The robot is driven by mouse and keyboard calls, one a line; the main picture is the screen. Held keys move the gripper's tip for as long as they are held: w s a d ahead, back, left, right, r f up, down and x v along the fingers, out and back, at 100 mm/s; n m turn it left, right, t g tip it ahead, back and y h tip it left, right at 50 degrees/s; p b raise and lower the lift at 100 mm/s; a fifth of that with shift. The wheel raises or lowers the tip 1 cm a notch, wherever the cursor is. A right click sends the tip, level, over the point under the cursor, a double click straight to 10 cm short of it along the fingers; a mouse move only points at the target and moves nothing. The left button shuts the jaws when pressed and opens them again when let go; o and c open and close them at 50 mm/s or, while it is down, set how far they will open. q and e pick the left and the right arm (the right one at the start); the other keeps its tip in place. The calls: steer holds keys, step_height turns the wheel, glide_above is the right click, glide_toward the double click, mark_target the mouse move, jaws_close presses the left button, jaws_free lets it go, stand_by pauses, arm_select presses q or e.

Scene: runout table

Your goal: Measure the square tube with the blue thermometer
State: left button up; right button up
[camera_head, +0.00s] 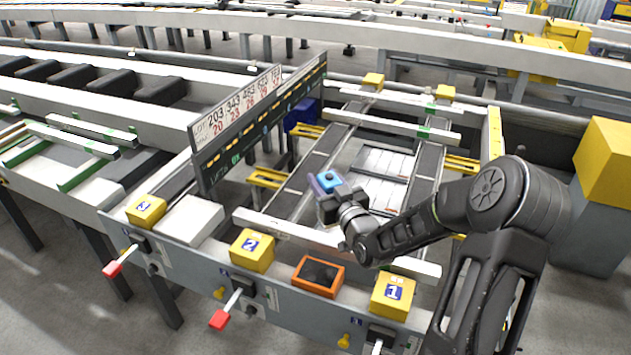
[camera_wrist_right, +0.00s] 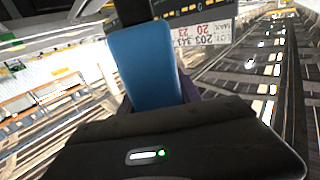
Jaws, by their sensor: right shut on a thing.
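My right gripper (camera_head: 328,196) is shut on the blue thermometer (camera_head: 326,181). It holds the thermometer in the air above the middle of the runout table, between the two dark roller tracks. In the right wrist view the blue thermometer (camera_wrist_right: 152,78) stands up between dark fingers, its blue face toward the camera. Pale square tubes lie across the tracks: a near one (camera_head: 285,231) close to the front rail, partly hidden by my right arm, and a far one (camera_head: 395,124) at the back. The thermometer appears apart from both. My left gripper is not in view.
Yellow boxes numbered 3 (camera_head: 147,209), 2 (camera_head: 252,250) and 1 (camera_head: 393,295) and an orange-framed screen (camera_head: 318,276) sit on the front rail. A long number board (camera_head: 237,110) stands left of the tracks. Red-tipped levers (camera_head: 219,319) jut forward.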

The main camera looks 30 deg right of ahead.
steer(key=shift+s+d+r, duration=0.15)
steer(key=shift+s+d, duration=0.1)
steer(key=shift+s, duration=0.1)
steer(key=shift+w, duration=0.1)
steer(key=shift+f+b, duration=1.75)
steer(key=shift+f, duration=1.3)
steer(key=shift+f+b, duration=0.9)
steer(key=shift+b, duration=0.1)
stand_by(0.8)
